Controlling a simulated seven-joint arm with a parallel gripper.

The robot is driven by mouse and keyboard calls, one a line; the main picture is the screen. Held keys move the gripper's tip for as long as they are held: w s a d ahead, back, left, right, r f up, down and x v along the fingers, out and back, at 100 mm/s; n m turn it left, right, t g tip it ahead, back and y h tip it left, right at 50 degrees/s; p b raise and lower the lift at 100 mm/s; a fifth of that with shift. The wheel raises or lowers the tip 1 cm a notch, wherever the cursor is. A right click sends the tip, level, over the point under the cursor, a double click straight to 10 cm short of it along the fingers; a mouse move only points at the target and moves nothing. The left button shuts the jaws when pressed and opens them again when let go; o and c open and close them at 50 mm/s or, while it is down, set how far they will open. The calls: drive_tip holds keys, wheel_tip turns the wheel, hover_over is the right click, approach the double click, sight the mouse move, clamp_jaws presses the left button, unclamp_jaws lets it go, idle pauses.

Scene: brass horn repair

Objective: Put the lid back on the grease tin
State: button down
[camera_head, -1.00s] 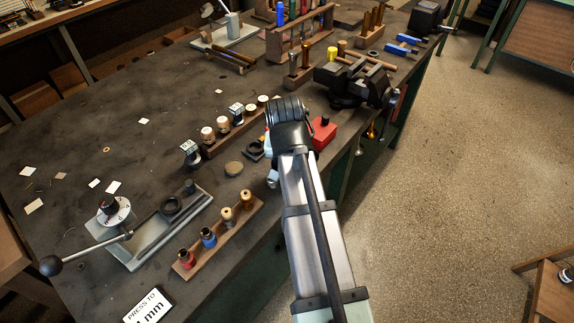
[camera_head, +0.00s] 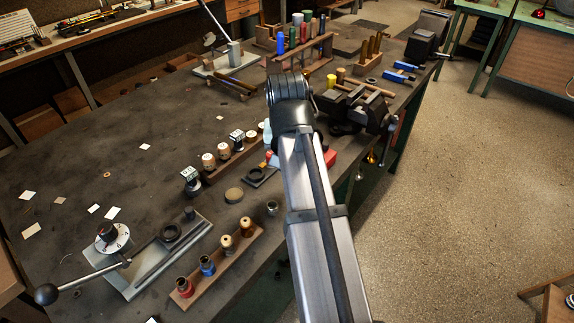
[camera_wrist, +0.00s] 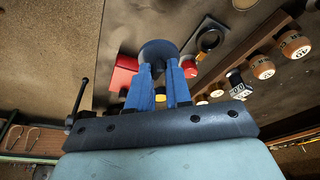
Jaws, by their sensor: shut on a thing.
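My gripper (camera_wrist: 160,70) shows in the wrist view with two blue fingers shut on a dark, round, disc-like thing (camera_wrist: 158,48), which looks like the lid. It is held clear of the bench as far as I can tell. In the head view my arm hides the fingers and the held thing. A low round tin-like disc (camera_head: 234,195) with a tan top lies on the bench, left of my arm. It may be the open grease tin; its contents are too small to tell. A similar tan disc shows at the top edge of the wrist view (camera_wrist: 243,3).
A dark ring on a square plate (camera_head: 256,176) lies beside the tan disc. A rack of wood-topped pieces (camera_head: 230,158) stands behind. A red box (camera_head: 330,157) is partly behind my arm. A vise (camera_head: 350,108) stands at right.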

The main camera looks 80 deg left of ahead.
drive_tip(key=w+a+n+g, duration=0.1)
drive_tip(key=w+a+n, duration=0.2)
drive_tip(key=a, duration=0.7)
drive_tip(key=w+a+n, duration=0.3)
drive_tip(key=w+a, duration=0.1)
drive_tip(key=a, duration=0.7)
drive_tip(key=shift+s+f, duration=0.1)
drive_tip(key=shift+f, duration=3.55)
drive_tip(key=shift+d+f, duration=0.1)
drive_tip(key=shift+f, duration=0.05)
drive_tip(key=shift+c, duration=2.4)
unclamp_jaws()
wheel_tip(320, 180, up, 7)
